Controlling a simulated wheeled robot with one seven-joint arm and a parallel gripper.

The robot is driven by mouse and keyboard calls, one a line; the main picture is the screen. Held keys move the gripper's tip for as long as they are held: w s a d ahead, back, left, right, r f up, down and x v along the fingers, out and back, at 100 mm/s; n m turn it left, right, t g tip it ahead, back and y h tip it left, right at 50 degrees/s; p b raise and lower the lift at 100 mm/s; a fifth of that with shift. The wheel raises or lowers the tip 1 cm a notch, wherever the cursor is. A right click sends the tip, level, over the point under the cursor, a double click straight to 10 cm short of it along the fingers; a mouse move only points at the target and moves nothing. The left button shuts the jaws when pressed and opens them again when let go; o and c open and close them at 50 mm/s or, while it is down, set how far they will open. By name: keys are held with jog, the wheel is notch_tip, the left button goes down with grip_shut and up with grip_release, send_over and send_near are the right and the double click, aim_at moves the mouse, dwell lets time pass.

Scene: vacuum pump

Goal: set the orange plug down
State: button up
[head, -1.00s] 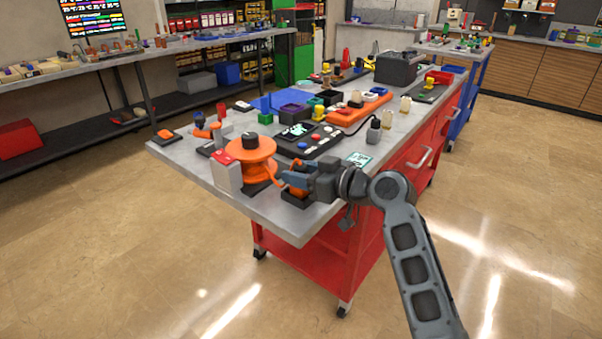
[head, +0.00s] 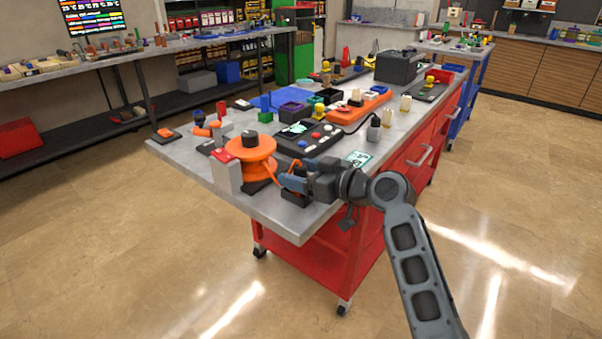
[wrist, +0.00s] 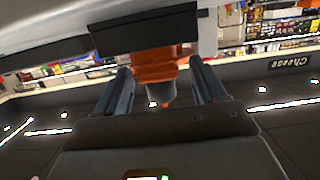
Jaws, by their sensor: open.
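In the wrist view an orange plug (wrist: 154,66) with a tapered tip lies between my two fingers, with gaps on both sides of it. In the head view my gripper (head: 285,181) is open at the front edge of the grey worktop, just right of the orange spool-shaped part. A strip of orange (head: 295,166) shows behind the fingers; the rest of the plug is largely hidden there. A black block (head: 296,199) stands on the worktop below my fingers.
Behind is a black control panel (head: 308,138) with buttons. The worktop's front left corner is bare.

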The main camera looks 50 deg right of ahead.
jog(key=s+r+b, duration=0.2)
jog(key=s+r, duration=0.1)
jog(key=s, duration=0.9)
jog(key=s+a+f+m+g+h, duration=0.25)
jog(key=s+a+f, duration=0.55)
jog(key=a+f, duration=0.4)
jog(key=s+a+r+n+y, duration=0.1)
jog(key=s+a+r, duration=0.1)
jog(key=s+a, duration=0.3)
jog(key=s+a+r+n+t+y, duration=0.1)
jog(key=s+a+r, duration=0.2)
jog(key=s, duration=0.9)
jog(key=a, duration=0.3)
jog(key=shift+s, duration=0.15)
